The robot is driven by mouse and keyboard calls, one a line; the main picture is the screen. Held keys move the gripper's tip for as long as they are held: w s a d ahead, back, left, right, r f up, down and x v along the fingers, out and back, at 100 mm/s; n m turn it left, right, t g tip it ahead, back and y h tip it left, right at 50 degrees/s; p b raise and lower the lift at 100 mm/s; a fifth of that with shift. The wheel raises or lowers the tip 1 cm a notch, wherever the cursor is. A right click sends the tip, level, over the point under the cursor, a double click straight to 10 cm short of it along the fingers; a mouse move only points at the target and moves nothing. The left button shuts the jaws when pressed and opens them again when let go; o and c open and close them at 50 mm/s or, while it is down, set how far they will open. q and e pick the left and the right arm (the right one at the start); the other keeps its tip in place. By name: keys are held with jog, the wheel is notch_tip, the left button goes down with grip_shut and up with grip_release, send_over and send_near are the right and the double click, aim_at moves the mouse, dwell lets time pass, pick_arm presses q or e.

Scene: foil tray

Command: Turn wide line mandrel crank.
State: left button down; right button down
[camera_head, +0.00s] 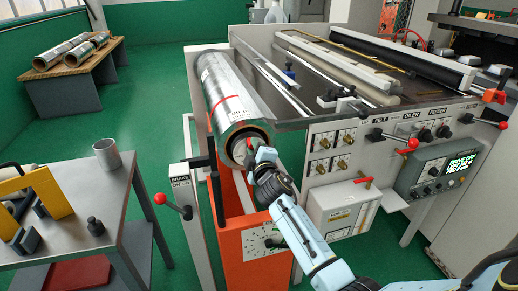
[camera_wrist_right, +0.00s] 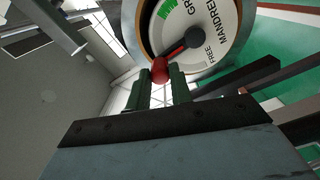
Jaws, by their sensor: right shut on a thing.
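The large foil roll (camera_head: 219,90) lies on its mandrel at the left end of the machine. In the right wrist view its end shows a white dial plate (camera_wrist_right: 225,25) with a green patch and the words "MANDREL" and "FREE". A short dark crank (camera_wrist_right: 187,44) runs from the dial's hub to a red knob (camera_wrist_right: 160,70). My right gripper (camera_head: 257,155) is at the roll's near end. In the wrist view its two fingers (camera_wrist_right: 161,84) are shut on the red knob. In the head view my gripper partly hides the crank. My left gripper is not in view.
An orange stand (camera_head: 228,245) is below the roll. A red-knobbed brake lever (camera_head: 174,205) stands left of it. A side table (camera_head: 135,185) with a metal cup (camera_head: 107,154) is at left. A control panel (camera_head: 345,140) with levers stands right of my gripper. Green floor lies open behind.

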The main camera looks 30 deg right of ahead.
jog(key=w+a+f+n+b, duration=0.1)
jog(key=a+f+n, duration=0.3)
jog(key=n, duration=1.1)
jog(key=shift+a+f, duration=0.4)
jog(key=shift+a, duration=0.1)
jog(key=shift+f, duration=0.1)
jog(key=c, duration=1.3)
grip_release()
jog(key=shift+o, duration=0.2)
jog(key=p+v, duration=0.1)
jog(key=v, duration=1.2)
jog(key=shift+s+p, duration=0.2)
jog(key=shift+p, duration=0.2)
